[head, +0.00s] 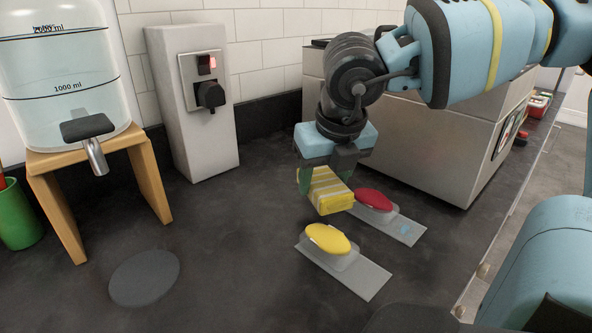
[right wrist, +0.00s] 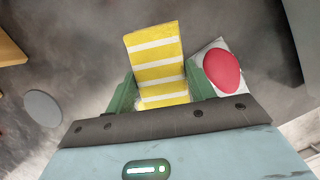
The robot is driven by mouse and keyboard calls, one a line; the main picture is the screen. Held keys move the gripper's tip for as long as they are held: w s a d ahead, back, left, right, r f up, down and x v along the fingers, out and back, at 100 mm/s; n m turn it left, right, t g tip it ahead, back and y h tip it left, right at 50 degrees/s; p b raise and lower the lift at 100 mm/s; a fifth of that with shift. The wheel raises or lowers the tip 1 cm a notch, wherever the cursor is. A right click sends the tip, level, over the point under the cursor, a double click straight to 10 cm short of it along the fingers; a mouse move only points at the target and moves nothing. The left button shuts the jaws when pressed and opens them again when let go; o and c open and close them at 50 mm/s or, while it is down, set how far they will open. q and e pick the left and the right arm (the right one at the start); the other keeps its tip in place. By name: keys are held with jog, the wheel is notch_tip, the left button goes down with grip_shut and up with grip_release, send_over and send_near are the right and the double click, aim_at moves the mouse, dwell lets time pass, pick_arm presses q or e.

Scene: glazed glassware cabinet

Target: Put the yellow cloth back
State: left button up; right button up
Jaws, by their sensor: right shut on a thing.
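The yellow cloth (head: 330,190) is a folded block with white stripes. My right gripper (head: 325,178) is shut on it and holds it over the dark worktop, fingers pointing down. In the right wrist view the cloth (right wrist: 156,60) sticks out between the green fingers of the right gripper (right wrist: 160,92). In the head view it hangs close to a yellow oval pad (head: 327,239) and a red oval pad (head: 374,199), each on a clear holder on a pale plate. Whether the cloth touches anything below cannot be told. My left gripper is not in view.
A water container (head: 65,70) with a tap stands on a wooden stand (head: 150,175) at left, beside a green cup (head: 18,215). A pale socket post (head: 195,110) and a large metal box (head: 425,140) stand behind. A flat grey disc (head: 145,277) lies front left.

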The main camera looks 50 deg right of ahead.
send_over(294, 183)
jog(key=s, duration=0.2)
jog(key=shift+w+a+f+p, duration=0.2)
jog(key=shift+a+f+p, duration=0.2)
jog(key=shift+f, duration=0.05)
jog(key=shift+w, duration=0.1)
jog(key=shift+w+d, duration=0.2)
jog(key=shift+w, duration=0.1)
jog(key=shift+f, duration=1.8)
jog(key=shift+f, duration=0.25)
jog(key=o, duration=0.9)
jog(key=shift+r, duration=0.1)
